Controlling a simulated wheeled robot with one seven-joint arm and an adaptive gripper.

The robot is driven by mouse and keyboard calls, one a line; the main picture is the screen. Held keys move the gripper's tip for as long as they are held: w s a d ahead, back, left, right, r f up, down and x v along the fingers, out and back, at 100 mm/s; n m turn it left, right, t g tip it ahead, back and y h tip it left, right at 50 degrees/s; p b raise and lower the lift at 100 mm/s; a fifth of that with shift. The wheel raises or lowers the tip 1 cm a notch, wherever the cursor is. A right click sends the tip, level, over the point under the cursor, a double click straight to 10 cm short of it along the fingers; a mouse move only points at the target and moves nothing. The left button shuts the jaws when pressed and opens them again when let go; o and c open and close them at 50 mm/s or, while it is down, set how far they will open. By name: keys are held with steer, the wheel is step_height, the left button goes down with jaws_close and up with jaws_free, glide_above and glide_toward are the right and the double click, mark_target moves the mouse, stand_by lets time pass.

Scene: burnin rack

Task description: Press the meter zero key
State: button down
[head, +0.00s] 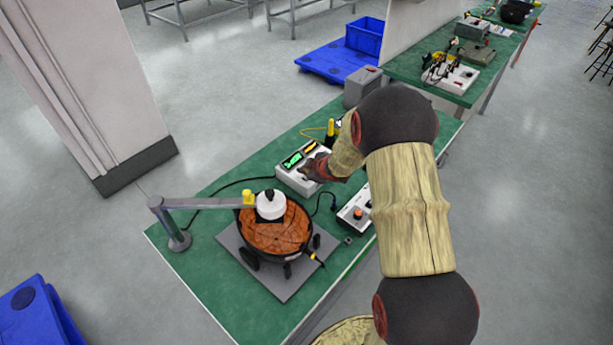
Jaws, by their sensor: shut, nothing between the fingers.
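A pale meter box (290,179) with a lit green display (292,160) and an amber display (311,146) sits on the green bench. My gripper (306,176) is shut and empty, low over the right part of the meter box. It reaches in from the right, with my arm crossing the right half of the view. The zero key cannot be made out; the gripper and wrist cover part of the meter's face. I cannot tell whether the fingertips touch the box.
A round copper-coloured workpiece (266,236) with a white cap (271,205) stands on a grey plate (285,290), under a grey swing arm (205,203) on a post. A control box (352,219) with an orange knob sits right of it. A yellow probe (331,130) and grey box (362,86) stand behind.

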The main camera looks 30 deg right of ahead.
steer(key=shift+f+b, duration=0.35)
steer(key=shift+f, duration=0.15)
stand_by(0.6)
stand_by(0.3)
steer(key=shift+r+p, duration=0.9)
steer(key=shift+p, duration=0.05)
step_height(320, 180, up, 5)
steer(key=p, duration=0.5)
steer(key=shift+r, duration=0.1)
stand_by(0.5)
